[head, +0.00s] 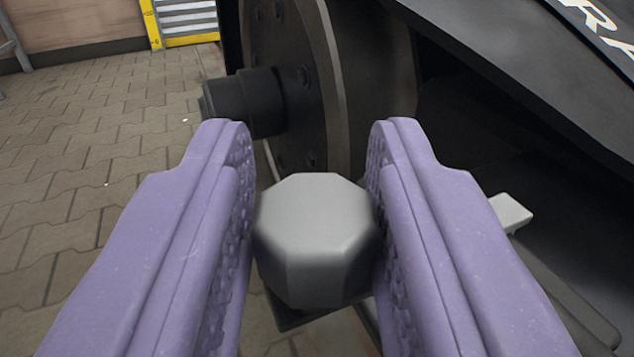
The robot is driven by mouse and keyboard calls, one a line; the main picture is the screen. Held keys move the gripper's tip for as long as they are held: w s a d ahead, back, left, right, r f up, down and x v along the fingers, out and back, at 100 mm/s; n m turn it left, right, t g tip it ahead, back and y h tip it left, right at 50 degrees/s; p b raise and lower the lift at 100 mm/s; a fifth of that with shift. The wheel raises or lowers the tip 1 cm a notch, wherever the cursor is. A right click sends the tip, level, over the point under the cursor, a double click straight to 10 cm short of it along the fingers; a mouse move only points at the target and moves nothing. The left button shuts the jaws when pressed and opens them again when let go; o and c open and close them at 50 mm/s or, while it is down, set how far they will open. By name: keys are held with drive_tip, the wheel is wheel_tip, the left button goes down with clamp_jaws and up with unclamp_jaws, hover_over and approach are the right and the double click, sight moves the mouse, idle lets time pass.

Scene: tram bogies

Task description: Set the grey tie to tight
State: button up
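The grey tie shows as an eight-sided grey head (316,235) low in the middle of the head view. My gripper (311,150) has two purple fingers, one on each side of this head. Their textured inner pads meet its left and right sides with no clear gap, so my gripper looks shut on it. The parts below and behind the head are mostly hidden by it and by my fingers. No mark for tight or loose can be seen.
A dark wheel disc (295,80) with a black round hub (245,103) stands just behind. A dark sloping panel with white letters (600,25) overhangs the right. A light grey block (511,212) sits right of my gripper. Paved floor (90,150) lies open at left.

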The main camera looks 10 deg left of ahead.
drive_tip(key=shift+o, duration=1.4)
drive_tip(key=shift+s+a, duration=0.1)
drive_tip(key=shift+a, duration=0.05)
drive_tip(key=p+v, duration=0.3)
drive_tip(key=v, duration=0.4)
drive_tip(key=shift+s, duration=0.4)
drive_tip(key=shift+f, duration=0.1)
